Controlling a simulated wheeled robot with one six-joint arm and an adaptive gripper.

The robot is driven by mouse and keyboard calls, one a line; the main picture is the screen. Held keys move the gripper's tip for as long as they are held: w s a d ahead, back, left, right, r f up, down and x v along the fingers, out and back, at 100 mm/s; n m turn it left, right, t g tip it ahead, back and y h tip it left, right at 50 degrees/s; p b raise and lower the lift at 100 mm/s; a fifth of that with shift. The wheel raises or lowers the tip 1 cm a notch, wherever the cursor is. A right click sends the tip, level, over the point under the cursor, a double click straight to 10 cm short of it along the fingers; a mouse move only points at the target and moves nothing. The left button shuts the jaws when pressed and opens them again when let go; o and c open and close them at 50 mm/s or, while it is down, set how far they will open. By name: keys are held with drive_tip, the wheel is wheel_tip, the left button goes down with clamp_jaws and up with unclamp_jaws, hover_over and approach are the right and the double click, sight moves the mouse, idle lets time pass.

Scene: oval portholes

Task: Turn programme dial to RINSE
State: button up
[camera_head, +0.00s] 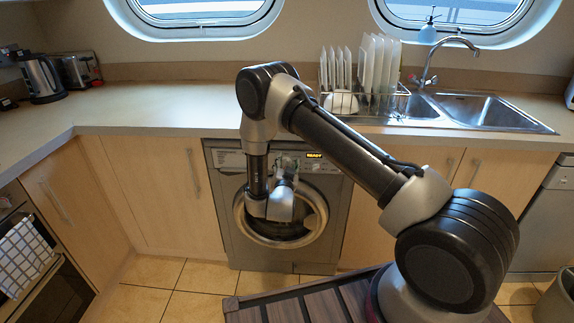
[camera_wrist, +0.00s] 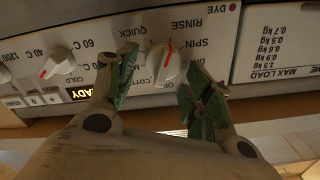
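The programme dial (camera_wrist: 165,62) is a pale knob with a red line, in the upper middle of the wrist view. Around it are the labels QUICK, RINSE (camera_wrist: 185,24), SPIN and one starting COTT. The red line runs towards the knob's upper edge, on the RINSE side; I cannot tell exactly which label it meets. My gripper (camera_wrist: 160,92) is open, its green-padded fingers apart below and to either side of the dial; contact is unclear. In the head view my gripper (camera_head: 287,168) is before the washing machine's (camera_head: 338,215) panel and hides the dial.
A second dial (camera_wrist: 57,65) with temperature labels sits left of the programme dial. A lit READY display (camera_head: 314,155) is on the panel. The worktop (camera_head: 150,108) above holds a kettle (camera_head: 41,80), and a dish rack (camera_head: 350,100) stands by the sink (camera_head: 480,108).

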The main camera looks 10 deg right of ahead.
drive_tip(key=v, duration=1.2)
